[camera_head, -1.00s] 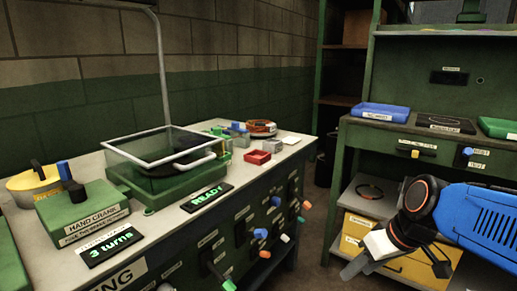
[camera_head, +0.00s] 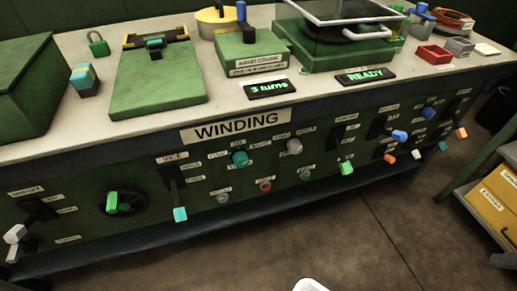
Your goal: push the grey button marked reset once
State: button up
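Two grey buttons show on the green front panel under the WINDING sign (camera_head: 236,127). The larger, light grey one (camera_head: 294,146) is right of a teal knob (camera_head: 240,158). The smaller grey one (camera_head: 222,198) is lower left, beside a red button (camera_head: 265,186). The labels near them are too small to read, so I cannot tell which is marked reset. My gripper is not recognisable in this view. Only a white rounded piece shows at the bottom edge, and I cannot tell what it is.
Levers with teal (camera_head: 180,214) and green (camera_head: 346,168) tips stick out of the panel on either side. On the bench top are a "3 turns" display (camera_head: 269,89) and a READY display (camera_head: 365,75). The floor before the panel is clear.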

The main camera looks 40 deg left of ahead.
aim_at(223, 199)
jog(key=u, duration=1.9)
